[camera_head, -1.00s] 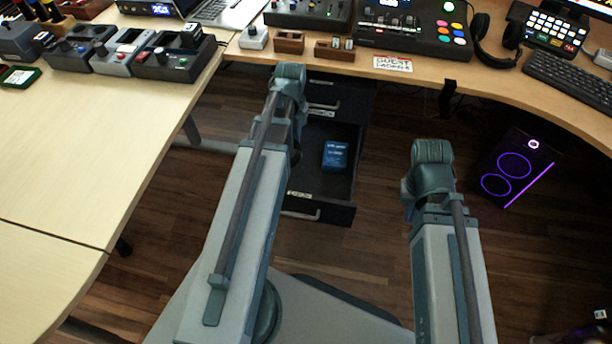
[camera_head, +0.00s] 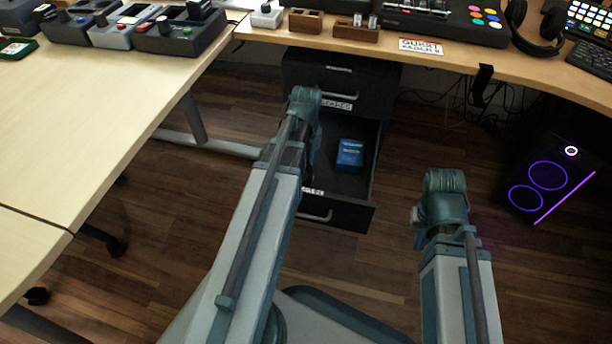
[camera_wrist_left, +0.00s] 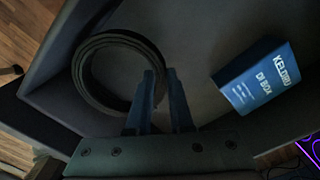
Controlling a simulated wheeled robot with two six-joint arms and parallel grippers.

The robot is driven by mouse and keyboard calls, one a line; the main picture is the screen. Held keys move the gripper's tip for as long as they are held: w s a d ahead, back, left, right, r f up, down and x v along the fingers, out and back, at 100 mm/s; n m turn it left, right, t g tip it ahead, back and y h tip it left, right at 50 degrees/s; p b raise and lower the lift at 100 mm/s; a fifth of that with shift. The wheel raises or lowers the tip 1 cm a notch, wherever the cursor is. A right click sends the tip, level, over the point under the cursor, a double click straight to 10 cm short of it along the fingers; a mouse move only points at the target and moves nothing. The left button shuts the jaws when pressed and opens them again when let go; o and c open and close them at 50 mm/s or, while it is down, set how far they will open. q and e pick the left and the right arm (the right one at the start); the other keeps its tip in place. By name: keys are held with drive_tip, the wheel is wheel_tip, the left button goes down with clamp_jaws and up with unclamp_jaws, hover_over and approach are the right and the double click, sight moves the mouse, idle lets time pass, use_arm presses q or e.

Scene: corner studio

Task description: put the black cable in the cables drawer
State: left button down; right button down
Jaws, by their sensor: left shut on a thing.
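The black cable (camera_wrist_left: 84,78) is a round coil in the left wrist view, at the left finger of my left gripper (camera_wrist_left: 163,98). The gripper is shut on the coil's edge. The coil is over the inside of an open dark drawer (camera_head: 358,186); I cannot tell whether it touches the drawer floor. In the head view my left arm hides the cable and the left gripper's fingers. The drawer's front label is too small to read. My right gripper (camera_head: 430,222) is right of the drawer, above the floor, its fingers not clearly visible.
A blue box (camera_head: 350,154) lies in the drawer, right of the coil in the left wrist view (camera_wrist_left: 258,77). The closed drawer above has a label (camera_head: 337,106). A desk (camera_head: 470,58) overhangs behind. A dark speaker-like box (camera_head: 545,180) with purple lights stands right.

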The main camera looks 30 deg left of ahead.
use_arm(q)
wheel_tip(320, 180, down, 4)
drive_tip(key=b, duration=0.4)
drive_tip(key=shift+f, duration=0.15)
drive_tip(key=shift+f+b, duration=0.2)
drive_tip(key=shift+b, duration=0.2)
drive_tip(key=c, duration=0.8)
unclamp_jaws()
drive_tip(key=shift+r, duration=0.1)
wheel_tip(320, 180, up, 12)
drive_tip(key=p, duration=1.2)
drive_tip(key=shift+r, duration=0.1)
